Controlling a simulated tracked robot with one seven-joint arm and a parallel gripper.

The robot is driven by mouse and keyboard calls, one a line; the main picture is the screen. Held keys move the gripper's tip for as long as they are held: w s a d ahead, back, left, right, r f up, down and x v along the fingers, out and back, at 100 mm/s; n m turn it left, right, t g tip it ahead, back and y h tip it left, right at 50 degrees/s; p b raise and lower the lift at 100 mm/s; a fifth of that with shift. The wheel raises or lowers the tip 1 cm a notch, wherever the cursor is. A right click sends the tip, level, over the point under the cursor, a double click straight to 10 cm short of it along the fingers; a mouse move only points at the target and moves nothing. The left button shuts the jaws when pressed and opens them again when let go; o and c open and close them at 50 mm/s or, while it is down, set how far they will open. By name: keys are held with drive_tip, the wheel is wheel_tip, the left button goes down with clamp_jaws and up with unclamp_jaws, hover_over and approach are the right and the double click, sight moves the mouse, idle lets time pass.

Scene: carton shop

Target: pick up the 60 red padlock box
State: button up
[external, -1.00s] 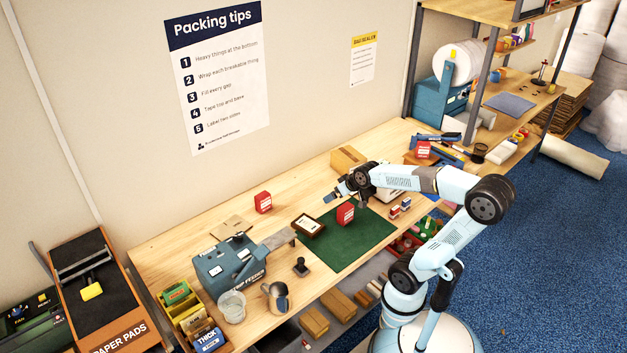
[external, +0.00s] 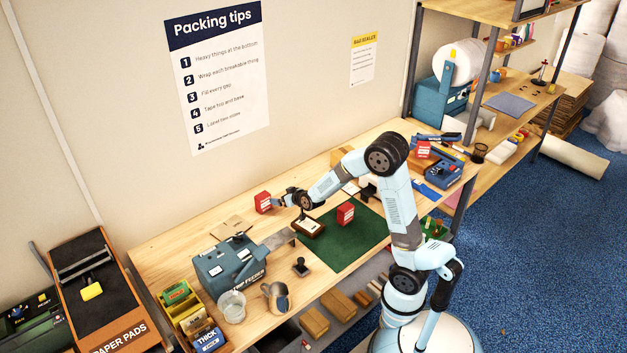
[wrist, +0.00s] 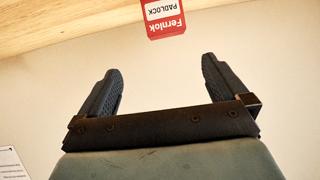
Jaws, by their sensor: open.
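Three red boxes show in the external view: one at the back left of the bench (external: 263,202), one on the green mat (external: 345,214), and one at the far right (external: 423,149). Their numbers are too small to read. My gripper (external: 279,202) is just right of the back-left box, apart from it. In the wrist view, a red box (wrist: 165,28) labelled "Fernlok PADLOCK" appears upside down at the top edge, partly cut off. My gripper (wrist: 160,66) is open and empty, with the box beyond its fingertips, roughly in line with the gap.
A framed card holder (external: 308,227) lies just below my gripper. The green mat (external: 352,242) covers the bench middle. A teal feeder machine (external: 229,264) stands front left. The wall with a poster (external: 218,80) rises behind the bench.

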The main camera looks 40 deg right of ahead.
approach(266, 198)
drive_tip(key=f, duration=0.1)
drive_tip(key=shift+t, duration=0.4)
drive_tip(key=x, duration=0.9)
drive_tip(key=shift+x, duration=2.6)
drive_tip(key=shift+s+a+f, duration=0.1)
drive_tip(key=shift+a+f, duration=0.05)
drive_tip(key=c, duration=1.1)
